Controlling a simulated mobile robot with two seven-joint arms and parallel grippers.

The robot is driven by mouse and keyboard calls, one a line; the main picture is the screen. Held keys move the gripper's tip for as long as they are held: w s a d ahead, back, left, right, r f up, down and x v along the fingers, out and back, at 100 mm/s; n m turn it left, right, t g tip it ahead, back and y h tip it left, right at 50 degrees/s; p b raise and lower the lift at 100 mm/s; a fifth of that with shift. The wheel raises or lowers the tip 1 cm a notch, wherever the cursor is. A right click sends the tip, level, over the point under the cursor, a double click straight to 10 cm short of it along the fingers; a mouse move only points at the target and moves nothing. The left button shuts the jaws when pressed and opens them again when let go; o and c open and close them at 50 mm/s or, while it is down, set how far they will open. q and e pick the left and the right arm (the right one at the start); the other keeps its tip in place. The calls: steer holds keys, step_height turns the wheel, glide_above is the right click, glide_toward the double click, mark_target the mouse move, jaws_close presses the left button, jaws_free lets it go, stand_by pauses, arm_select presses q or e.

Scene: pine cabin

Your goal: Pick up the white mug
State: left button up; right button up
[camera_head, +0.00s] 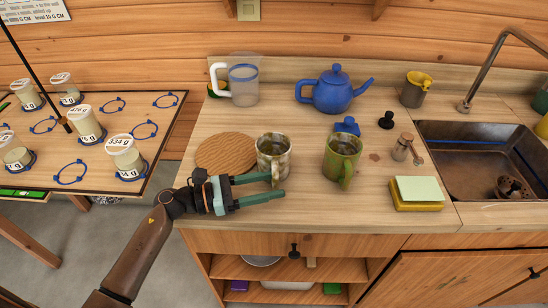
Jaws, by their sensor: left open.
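A mottled white and olive-green mug (269,148) stands upright on the wooden counter, its handle towards the front. It is the whitest of the mugs in view. My left gripper (279,185) comes in from the left with its green fingers apart and pointing right. The upper finger reaches the lower front of this mug, close to the handle; I cannot tell whether they touch. Nothing is held between the fingers. A greener mug (342,153) stands to the right, also with its handle forward. My right gripper is not in view.
A round wooden board (222,152) lies left of the mugs. Behind are a clear jug (243,80) with a white handle and a blue teapot (333,90). A yellow sponge stack (418,193) and a sink (480,150) lie right. The front counter strip is mostly clear.

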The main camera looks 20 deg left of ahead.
arm_select(q)
steer(key=shift+x, duration=0.85)
jaws_close()
steer(key=shift+r, duration=0.1)
stand_by(0.6)
